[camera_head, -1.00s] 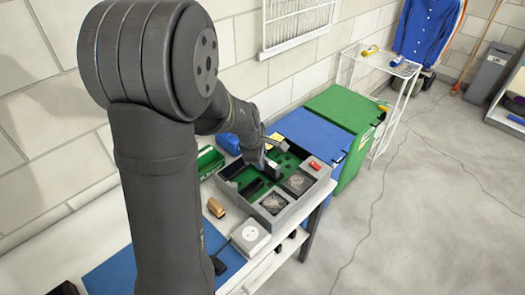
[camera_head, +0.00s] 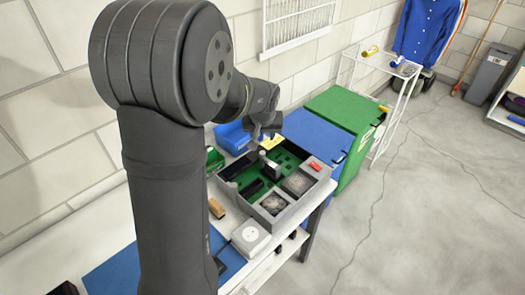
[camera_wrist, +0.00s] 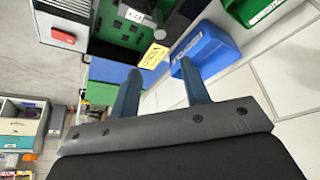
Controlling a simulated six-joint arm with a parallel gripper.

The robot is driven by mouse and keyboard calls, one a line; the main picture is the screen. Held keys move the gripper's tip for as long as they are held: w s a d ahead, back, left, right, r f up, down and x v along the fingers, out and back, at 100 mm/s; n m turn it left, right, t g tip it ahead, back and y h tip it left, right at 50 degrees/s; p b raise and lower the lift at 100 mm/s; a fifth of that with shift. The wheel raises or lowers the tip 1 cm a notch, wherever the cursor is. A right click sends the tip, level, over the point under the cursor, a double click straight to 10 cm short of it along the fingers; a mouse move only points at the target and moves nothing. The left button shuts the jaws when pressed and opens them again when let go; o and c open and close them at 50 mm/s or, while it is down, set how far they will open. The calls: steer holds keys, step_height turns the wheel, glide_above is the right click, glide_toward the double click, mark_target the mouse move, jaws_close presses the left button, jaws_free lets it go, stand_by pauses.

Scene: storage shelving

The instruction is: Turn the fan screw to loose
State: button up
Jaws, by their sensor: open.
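A grey box (camera_head: 268,220) with a green circuit board (camera_head: 284,160) inside stands on the white workbench. Two dark square fans, the front fan (camera_head: 273,204) and the rear fan (camera_head: 297,183), sit along its right side. The fan screw is too small to make out. My gripper (camera_head: 266,134) is above the far part of the box, raised clear of the board. In the wrist view my gripper (camera_wrist: 160,66) is open, with two bluish fingers apart and nothing between them. The green board (camera_wrist: 125,22) shows at the top there; no fan is clearly visible in that view.
A red switch (camera_head: 315,165) is on the box's right rim, and a grey-white block (camera_head: 270,168) stands on the board. A yellow label (camera_wrist: 154,56) and blue bin (camera_wrist: 207,50) lie beyond the fingers. A white socket box (camera_head: 250,237) stands in front. Closed blue and green bins stand behind.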

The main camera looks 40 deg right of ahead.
mark_target(263, 153)
steer(key=x, duration=1.3)
steer(key=shift+f, duration=0.15)
jaws_close()
